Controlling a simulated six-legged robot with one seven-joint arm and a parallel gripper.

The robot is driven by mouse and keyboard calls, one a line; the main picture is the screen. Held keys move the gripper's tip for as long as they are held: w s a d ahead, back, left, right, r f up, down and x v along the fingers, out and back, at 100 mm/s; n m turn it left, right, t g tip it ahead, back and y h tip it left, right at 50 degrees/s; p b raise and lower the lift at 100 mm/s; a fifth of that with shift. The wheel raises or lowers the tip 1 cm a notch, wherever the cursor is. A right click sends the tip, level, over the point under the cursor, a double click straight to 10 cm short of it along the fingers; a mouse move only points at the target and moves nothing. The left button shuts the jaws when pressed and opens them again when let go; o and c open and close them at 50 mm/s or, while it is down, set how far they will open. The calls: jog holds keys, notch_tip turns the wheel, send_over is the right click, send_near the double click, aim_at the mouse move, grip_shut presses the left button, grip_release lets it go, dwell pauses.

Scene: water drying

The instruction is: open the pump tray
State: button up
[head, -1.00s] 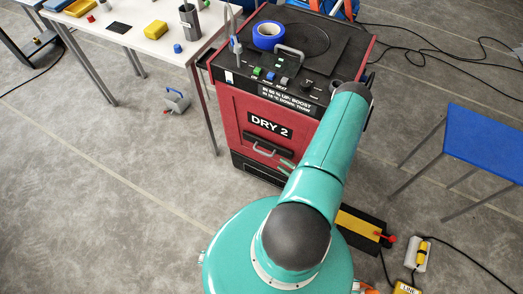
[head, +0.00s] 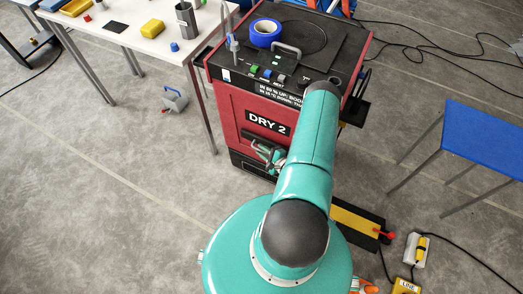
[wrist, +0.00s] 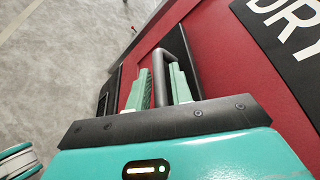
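The pump tray's dark handle (wrist: 160,75) stands out from the red front of the machine marked DRY 2 (head: 230,116); which handle belongs to the pump tray is not labelled in view. In the head view my gripper (head: 268,154) is at this handle, just below the DRY 2 label, partly hidden by my arm. In the wrist view the two green fingers of my gripper (wrist: 160,88) lie on either side of the handle bar. The gap is narrow, and I cannot tell whether they press on it. The front looks closed.
A blue table (head: 487,140) stands right. A black and yellow plate (head: 355,222) lies on the floor. The floor at left is mostly clear.

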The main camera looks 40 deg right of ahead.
jog(key=shift+w+f, duration=0.1)
jog(key=shift+w, duration=0.25)
grip_shut()
jog(key=shift+a, duration=0.1)
